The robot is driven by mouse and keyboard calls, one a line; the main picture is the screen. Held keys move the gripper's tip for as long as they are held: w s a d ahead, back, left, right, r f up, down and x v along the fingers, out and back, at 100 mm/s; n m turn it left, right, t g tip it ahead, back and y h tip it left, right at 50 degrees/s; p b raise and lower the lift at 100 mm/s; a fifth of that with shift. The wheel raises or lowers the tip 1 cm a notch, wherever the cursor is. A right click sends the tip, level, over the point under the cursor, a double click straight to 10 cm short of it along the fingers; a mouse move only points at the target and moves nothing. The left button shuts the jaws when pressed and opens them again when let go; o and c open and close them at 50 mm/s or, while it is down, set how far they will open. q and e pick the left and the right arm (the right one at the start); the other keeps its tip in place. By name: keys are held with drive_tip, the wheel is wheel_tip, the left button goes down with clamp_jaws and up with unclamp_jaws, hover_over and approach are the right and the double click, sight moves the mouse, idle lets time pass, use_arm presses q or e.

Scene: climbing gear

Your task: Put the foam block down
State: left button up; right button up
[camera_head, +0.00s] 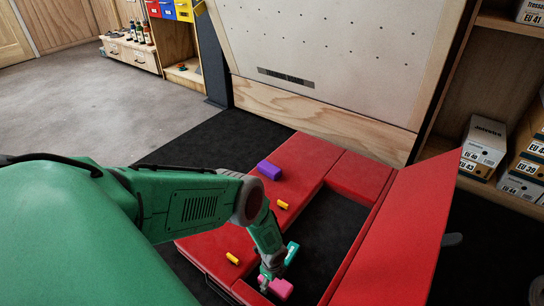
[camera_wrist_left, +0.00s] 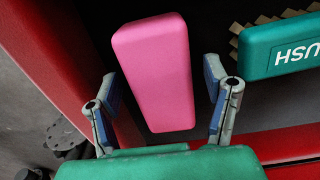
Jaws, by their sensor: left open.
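The pink foam block (camera_head: 281,289) shows at the bottom of the head view, beside the red padding near the dark recess. It also fills the middle of the left wrist view (camera_wrist_left: 155,70). My left gripper (camera_head: 268,284) is right at it. In the wrist view the fingers (camera_wrist_left: 161,100) are spread, one on each side of the block's near end. A gap shows on the right side; the left finger is close to the block, and contact is unclear. What the block rests on is partly hidden. My right gripper is not in view.
A teal brush (camera_head: 291,254) lies just beyond the block; its bristles show in the wrist view (camera_wrist_left: 285,45). A purple block (camera_head: 269,170) and yellow pieces (camera_head: 282,205) lie on the red mat (camera_head: 308,157). A raised red flap (camera_head: 405,235) stands right. The recess has bare dark floor (camera_head: 330,225).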

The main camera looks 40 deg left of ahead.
use_arm(q)
wheel_tip(320, 180, up, 12)
drive_tip(key=p, duration=0.7)
drive_tip(key=s+d+r+n+h, duration=0.2)
drive_tip(key=s+d+r+n, duration=0.45)
drive_tip(key=d+r, duration=0.2)
drive_tip(key=s+a+r+n+y, duration=0.1)
drive_tip(key=s+r+n, duration=0.4)
drive_tip(key=r, duration=0.3)
drive_tip(key=s+a+r+n+y, duration=0.1)
drive_tip(key=s+r+n, duration=0.3)
drive_tip(key=r, duration=0.5)
drive_tip(key=s+a, duration=0.1)
drive_tip(key=s, duration=0.1)
drive_tip(key=shift+s+a+r+n+t, duration=0.2)
drive_tip(key=shift+s+n+t, duration=0.15)
drive_tip(key=shift+s+t, duration=0.05)
wheel_tip(320, 180, up, 11)
drive_tip(key=p, duration=1.1)
drive_tip(key=shift+d+r, duration=0.2)
